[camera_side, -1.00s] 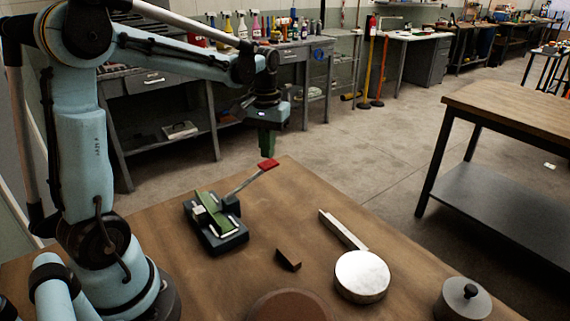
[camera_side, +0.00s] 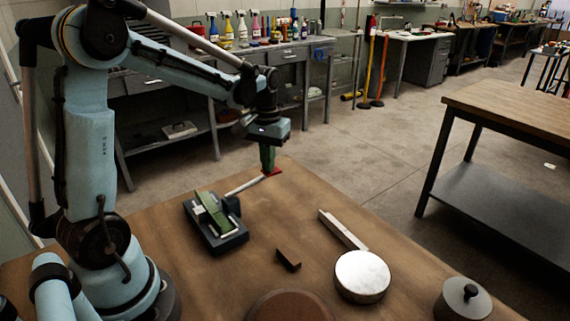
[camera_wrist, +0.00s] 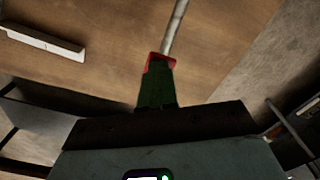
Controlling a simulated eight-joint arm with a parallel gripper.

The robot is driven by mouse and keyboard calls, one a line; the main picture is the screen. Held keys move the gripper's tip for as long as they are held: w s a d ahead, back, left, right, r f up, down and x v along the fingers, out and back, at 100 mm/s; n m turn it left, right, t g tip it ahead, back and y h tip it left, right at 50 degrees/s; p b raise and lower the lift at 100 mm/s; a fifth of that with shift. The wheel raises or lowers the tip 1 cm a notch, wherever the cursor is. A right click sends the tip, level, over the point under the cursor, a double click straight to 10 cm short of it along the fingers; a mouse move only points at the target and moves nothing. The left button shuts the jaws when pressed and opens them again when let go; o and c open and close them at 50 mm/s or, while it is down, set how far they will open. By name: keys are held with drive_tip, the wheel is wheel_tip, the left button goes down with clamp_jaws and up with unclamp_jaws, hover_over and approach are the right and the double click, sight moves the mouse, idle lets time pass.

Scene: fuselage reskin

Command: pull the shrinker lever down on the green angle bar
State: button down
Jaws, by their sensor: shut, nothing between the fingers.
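The shrinker (camera_side: 228,240) is a dark block on the wooden table in the side view. The green angle bar (camera_side: 211,211) lies across its top. Its lever (camera_side: 243,187) is a pale rod with a red grip (camera_side: 272,172), now low and close to level. My gripper (camera_side: 268,168) has green fingers, shut, pointing down with their tips at the red grip. In the wrist view the fingers (camera_wrist: 157,88) cover part of the red grip (camera_wrist: 153,62), and the lever rod (camera_wrist: 175,28) runs up from it. The tips appear to press on the grip from above.
The silver bar also shows in the wrist view (camera_wrist: 45,40). The table's far edge is near the grip.

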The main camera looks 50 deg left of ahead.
drive_tip(key=shift+f, duration=1.45)
drive_tip(key=shift+r, duration=0.1)
wheel_tip(320, 180, up, 11)
idle(0.5)
idle(0.6)
drive_tip(key=s+d+f+m+t, duration=0.3)
drive_tip(key=s+d+m+t, duration=0.3)
drive_tip(key=d, duration=0.7)
drive_tip(key=shift+s+f+t, duration=0.3)
drive_tip(key=shift+s+t, duration=0.3)
drive_tip(key=shift+s, duration=0.6)
